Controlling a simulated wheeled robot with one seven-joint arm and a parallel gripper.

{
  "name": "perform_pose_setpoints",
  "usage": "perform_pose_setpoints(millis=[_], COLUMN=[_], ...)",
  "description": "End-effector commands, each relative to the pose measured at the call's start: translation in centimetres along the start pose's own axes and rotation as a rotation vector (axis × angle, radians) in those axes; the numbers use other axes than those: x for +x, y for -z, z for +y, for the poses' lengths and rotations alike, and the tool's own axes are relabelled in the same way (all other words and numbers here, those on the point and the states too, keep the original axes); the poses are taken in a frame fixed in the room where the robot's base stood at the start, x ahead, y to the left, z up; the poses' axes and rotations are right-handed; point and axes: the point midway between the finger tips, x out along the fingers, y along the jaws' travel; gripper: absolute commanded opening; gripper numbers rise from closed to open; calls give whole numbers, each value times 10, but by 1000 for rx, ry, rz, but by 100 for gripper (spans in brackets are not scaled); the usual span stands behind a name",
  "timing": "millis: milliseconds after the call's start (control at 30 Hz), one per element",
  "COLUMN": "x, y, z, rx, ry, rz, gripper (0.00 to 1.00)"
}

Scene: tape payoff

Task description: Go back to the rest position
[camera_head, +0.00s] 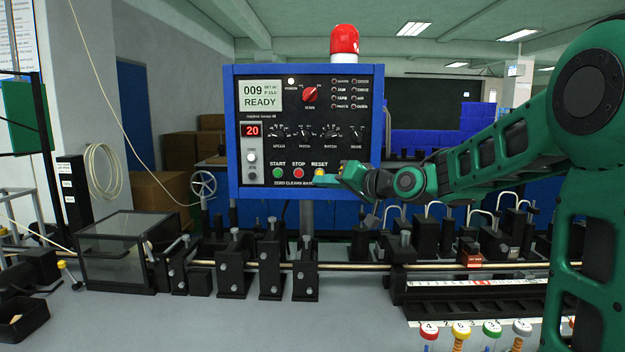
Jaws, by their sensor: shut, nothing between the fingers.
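My gripper (328,179) is shut and empty at the lower right of the blue-framed control panel (233,130). My green arm (480,160) reaches in from the right. The gripper's tip is beside the yellow RESET button (319,173) and partly overlaps the panel's lower edge; I cannot tell whether it touches. The green START button (278,173) and red STOP button (298,173) show clear to the left. The panel display (261,95) reads 009 and READY, and a red 20 (253,130) is lit below it.
A row of black clamp blocks (270,265) and a long metal rod (350,267) cross the bench below. A dark clear-sided box (115,250) stands at left. Numbered coloured knobs (460,328) stand at front right. The grey bench top (250,325) is bare in front.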

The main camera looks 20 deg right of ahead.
Motion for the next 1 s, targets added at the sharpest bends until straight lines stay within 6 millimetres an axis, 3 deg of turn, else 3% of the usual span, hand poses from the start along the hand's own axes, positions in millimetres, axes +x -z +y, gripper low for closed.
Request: perform_pose_setpoints(millis=[167,267,367,500,700,900,1000], x=[-8,-30,-69,-139,-251,-358,-398], y=[-16,-44,-78,-122,-182,-244,-269], z=[12,38,72,113,146,148,142], rx=[-26,-64,-93,-91,-7,148,226], ry=[-63,-185,-343,-552,-794,-965,-1014], rz=[-48,-138,-255,-411,-617,-807,-880], gripper=[0,0,0,0,0,0,0])
